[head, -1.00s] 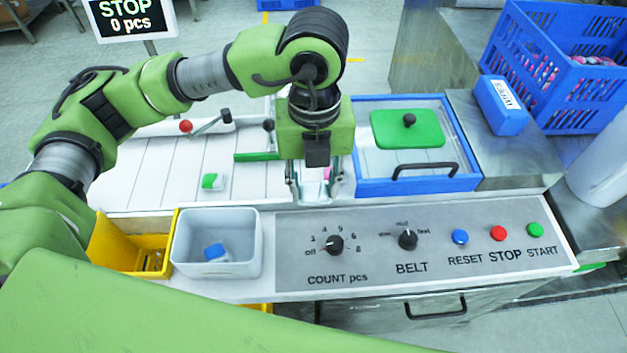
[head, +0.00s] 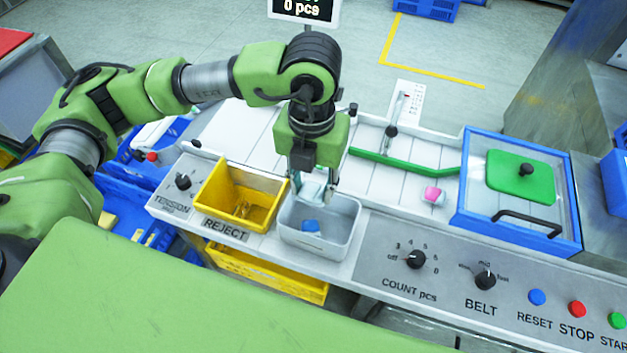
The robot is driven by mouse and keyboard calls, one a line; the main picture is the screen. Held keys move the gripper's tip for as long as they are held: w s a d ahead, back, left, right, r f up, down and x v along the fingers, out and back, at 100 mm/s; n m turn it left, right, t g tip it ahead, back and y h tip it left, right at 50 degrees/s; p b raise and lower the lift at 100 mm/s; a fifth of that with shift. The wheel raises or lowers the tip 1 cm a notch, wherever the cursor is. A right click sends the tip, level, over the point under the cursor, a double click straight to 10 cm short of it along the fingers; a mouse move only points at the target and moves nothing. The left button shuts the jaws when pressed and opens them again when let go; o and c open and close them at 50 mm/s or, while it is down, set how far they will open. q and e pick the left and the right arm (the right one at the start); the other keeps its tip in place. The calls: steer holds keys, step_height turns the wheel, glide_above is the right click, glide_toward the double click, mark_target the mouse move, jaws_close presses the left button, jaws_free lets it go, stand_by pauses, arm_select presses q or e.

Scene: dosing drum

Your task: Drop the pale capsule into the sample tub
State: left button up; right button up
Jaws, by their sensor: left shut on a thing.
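My left gripper (head: 313,198) points down over the grey sample tub (head: 347,245). It is shut on the pale capsule (head: 312,187), which shows whitish between the fingers. The fingertips are at about the height of the tub's back rim, and the exact height is hard to tell. A blue capsule (head: 310,227) lies in the tub below the gripper. My right gripper is not in view.
A yellow reject bin (head: 240,199) stands just left of the tub. A pink and white capsule (head: 433,195) lies on the white belt. A green guide bar (head: 400,163), a blue-framed box with a green lid (head: 520,177) and the control panel (head: 450,270) are at the right.

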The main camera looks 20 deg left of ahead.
mark_target(312, 190)
arm_select(q)
steer(key=shift+f+b, duration=0.8)
steer(key=shift+f, duration=1.55)
steer(key=o, duration=0.8)
steer(key=shift+o, duration=0.6)
steer(key=shift+r, duration=0.2)
step_height(312, 190, up, 12)
steer(key=shift+f, duration=0.15)
